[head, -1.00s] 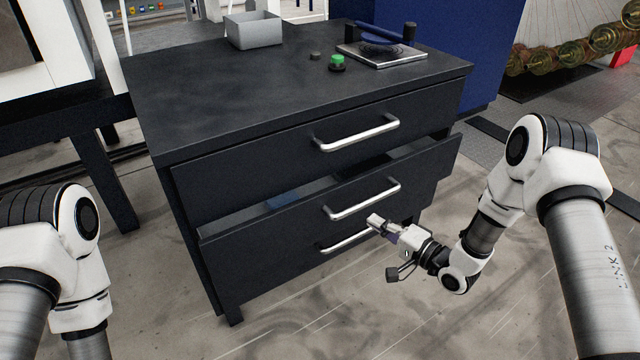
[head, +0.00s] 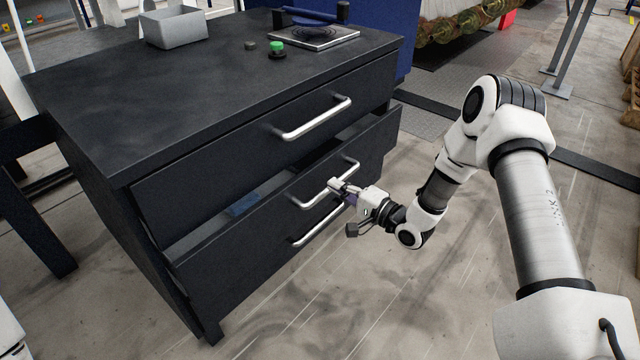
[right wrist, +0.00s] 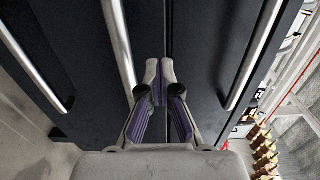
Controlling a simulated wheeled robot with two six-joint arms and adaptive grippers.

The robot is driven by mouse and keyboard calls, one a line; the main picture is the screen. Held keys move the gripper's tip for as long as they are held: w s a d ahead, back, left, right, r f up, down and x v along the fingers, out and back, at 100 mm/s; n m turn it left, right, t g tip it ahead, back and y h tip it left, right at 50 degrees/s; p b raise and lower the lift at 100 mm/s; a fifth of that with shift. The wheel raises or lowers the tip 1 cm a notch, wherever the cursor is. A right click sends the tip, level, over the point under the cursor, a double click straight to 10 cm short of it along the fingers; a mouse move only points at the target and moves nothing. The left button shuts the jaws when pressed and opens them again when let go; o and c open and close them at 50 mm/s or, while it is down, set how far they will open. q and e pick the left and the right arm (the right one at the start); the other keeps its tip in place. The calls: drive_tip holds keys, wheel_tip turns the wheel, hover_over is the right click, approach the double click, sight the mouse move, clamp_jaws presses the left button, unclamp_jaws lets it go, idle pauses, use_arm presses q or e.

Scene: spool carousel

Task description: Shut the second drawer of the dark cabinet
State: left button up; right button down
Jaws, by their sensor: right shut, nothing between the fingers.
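The dark cabinet (head: 75,110) has three drawers. Its second drawer (head: 225,262) stands partly out, with its dark inside and a small blue thing (head: 243,205) showing over the front's upper edge. The drawer's bar handle (head: 300,203) is silver. My right gripper (head: 334,185) is shut and empty, at the second drawer's front by the right part of this handle. In the right wrist view, the closed fingertips (right wrist: 159,73) point at the drawer front beside its handle (right wrist: 117,40); I cannot tell whether they touch. My left gripper is out of view.
The top drawer (head: 220,160) looks shut. The bottom drawer's handle (head: 318,225) is just below my right gripper. A grey bin (head: 175,27), a green button (head: 277,47) and a metal plate device (head: 318,38) stand on top. Floor (head: 400,300) before the cabinet is clear.

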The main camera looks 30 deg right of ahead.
sight(312, 171)
drive_tip(key=b+x, duration=0.2)
drive_tip(key=x, duration=0.3)
drive_tip(key=shift+w+f, duration=0.1)
drive_tip(key=shift+w+a, duration=0.1)
drive_tip(key=shift+w, duration=0.05)
drive_tip(key=x, duration=0.4)
drive_tip(key=shift+w+a, duration=0.1)
drive_tip(key=shift+w, duration=0.15)
drive_tip(key=shift+w+r, duration=0.15)
drive_tip(key=shift+r, duration=0.15)
